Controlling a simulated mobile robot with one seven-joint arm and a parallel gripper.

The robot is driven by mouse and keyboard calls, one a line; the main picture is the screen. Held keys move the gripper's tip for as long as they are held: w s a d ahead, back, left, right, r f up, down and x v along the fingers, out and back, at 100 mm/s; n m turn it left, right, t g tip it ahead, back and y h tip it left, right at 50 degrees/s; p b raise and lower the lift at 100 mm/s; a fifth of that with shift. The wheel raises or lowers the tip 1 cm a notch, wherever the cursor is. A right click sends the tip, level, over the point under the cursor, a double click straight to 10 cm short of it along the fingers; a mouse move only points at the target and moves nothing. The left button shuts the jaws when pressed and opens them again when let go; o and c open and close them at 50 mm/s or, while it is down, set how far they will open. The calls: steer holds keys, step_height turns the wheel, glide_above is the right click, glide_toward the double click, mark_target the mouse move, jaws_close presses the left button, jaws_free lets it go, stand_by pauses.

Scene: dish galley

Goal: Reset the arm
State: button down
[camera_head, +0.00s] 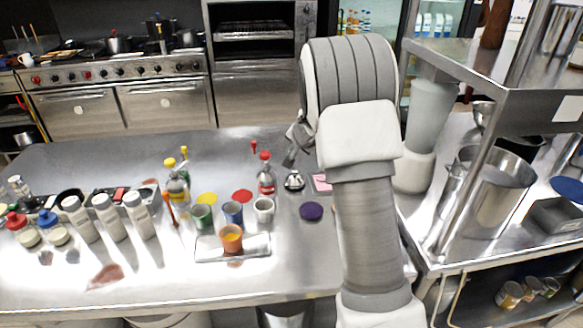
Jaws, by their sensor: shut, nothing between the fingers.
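My white and grey arm rises through the right middle of the view, bent over at the top. My gripper (292,153) shows as a small dark grey part at the left side of the arm, shut and empty. It hangs above the steel table (250,296), near the red-capped bottle (266,174) and the call bell (293,181). Part of the gripper is hidden behind the arm.
Several cups, including an orange cup (231,239) on a steel tray (258,250), stand mid-table. White bottles (106,218) stand at left. A steel shelf (480,82) and large pot (497,200) are close on the right. The table's front left is mostly clear.

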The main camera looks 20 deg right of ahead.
steer(key=shift+r, duration=0.1)
steer(key=s+a+r+n+g+y, duration=0.1)
steer(key=s+a+r+n+y, duration=0.4)
steer(key=s+a+r, duration=0.95)
steer(key=s+d+n+g+h, duration=0.1)
steer(key=s+n+h, duration=0.3)
steer(key=s, duration=2.4)
steer(key=shift+f+n+g+p, duration=0.3)
steer(key=shift+n+g+p, duration=0.25)
steer(key=shift+g, duration=0.25)
steer(key=shift+s, duration=0.1)
